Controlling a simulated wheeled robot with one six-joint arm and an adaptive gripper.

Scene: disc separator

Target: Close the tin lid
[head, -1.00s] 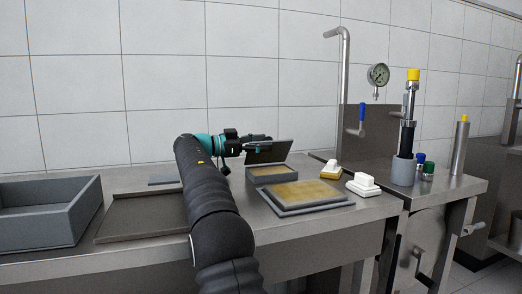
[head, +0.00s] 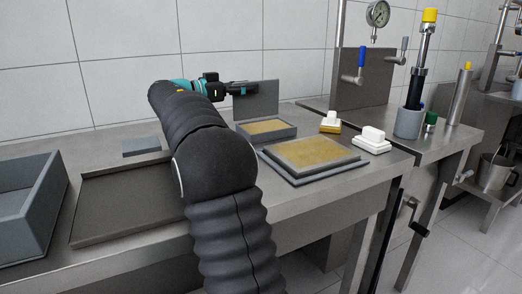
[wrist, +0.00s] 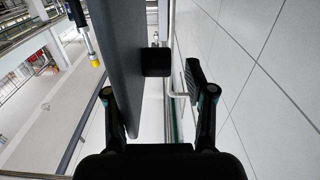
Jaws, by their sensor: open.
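The tin (head: 286,132) is a shallow grey box on the steel bench, with a yellowish surface inside. Its grey lid (head: 262,104) stands open, roughly upright at the tin's back edge. My gripper (head: 243,89) is at the upper left part of the lid, lying across it in the head view. In the wrist view my gripper (wrist: 158,85) has its fingers spread. A dark block (wrist: 155,62) shows beside the panel. Contact cannot be told.
A flat grey tray with a yellowish top (head: 312,153) lies in front of the tin. Two white-handled blocks (head: 330,121) (head: 372,138) stand to its right. A dark shallow tray (head: 120,205) and a grey bin (head: 25,205) are at left. A tiled wall stands behind.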

